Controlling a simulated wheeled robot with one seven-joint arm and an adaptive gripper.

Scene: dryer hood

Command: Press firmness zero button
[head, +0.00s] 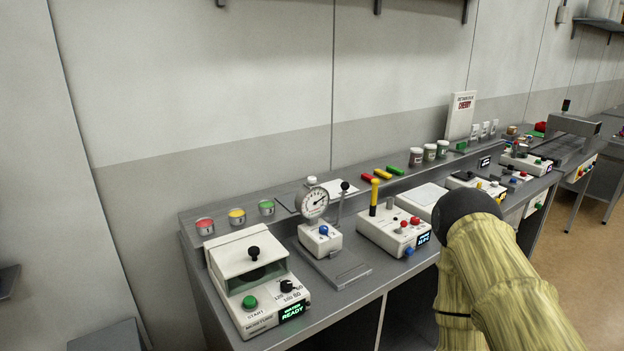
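A small white device with a round dial gauge (313,203) stands on the bench left of centre. A blue button (323,229) sits on the front of its white base (319,240). A lever with a black knob (344,187) rises just right of the dial. I cannot read a label by the blue button. My arm, with yellowish links and a dark rounded joint, shows at the lower right, well right of the gauge device. My gripper's fingers are not visible.
A moisture meter (253,283) with a green button stands to the left. A white box (396,229) with red and blue buttons and a yellow post stands to the right. Colored cups (237,216) line the back shelf. The air above the gauge device looks clear.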

